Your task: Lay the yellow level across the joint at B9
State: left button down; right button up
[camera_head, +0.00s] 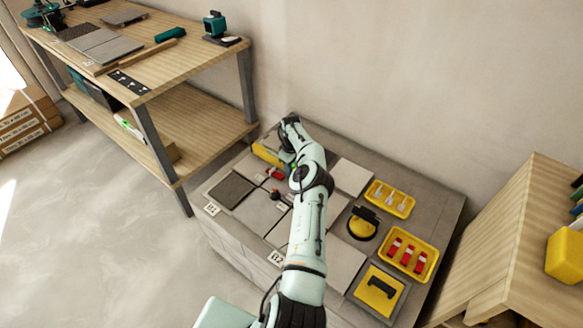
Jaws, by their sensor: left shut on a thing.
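My left arm reaches in from the bottom, and my left gripper (285,156) is over the back left of the grey tiled platform (444,205). It is shut on the yellow level (266,154), whose yellow end shows to the left of the gripper. The wrist hides the rest of the level, and I cannot tell whether it touches the tiles. Pale grey tiles (259,213) with narrow joints lie on the platform. Two small label plates show, one at the left edge (211,209) and one at the front (275,257); I cannot read B9 on either. My right gripper is out of view.
A dark textured square (231,190) lies at the platform's left. Small red-and-black pieces (276,195) stand near the joints. Right of my arm are a tray of white pieces (390,198), a suction cup (362,226), a tray of red pieces (409,254) and a yellow-and-black tool (379,290). Wooden shelving (200,60) stands left.

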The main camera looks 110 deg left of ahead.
pick_arm(q)
jog(key=shift+f, duration=0.2)
dwell(0.6)
jog(key=c, duration=0.8)
grip_release()
notch_tip(320, 180, up, 8)
jog(key=p, duration=0.2)
jog(key=shift+r+p, duration=0.25)
jog(key=shift+p, duration=0.05)
jog(key=shift+r+p, duration=0.7)
jog(key=shift+r, duration=1.75)
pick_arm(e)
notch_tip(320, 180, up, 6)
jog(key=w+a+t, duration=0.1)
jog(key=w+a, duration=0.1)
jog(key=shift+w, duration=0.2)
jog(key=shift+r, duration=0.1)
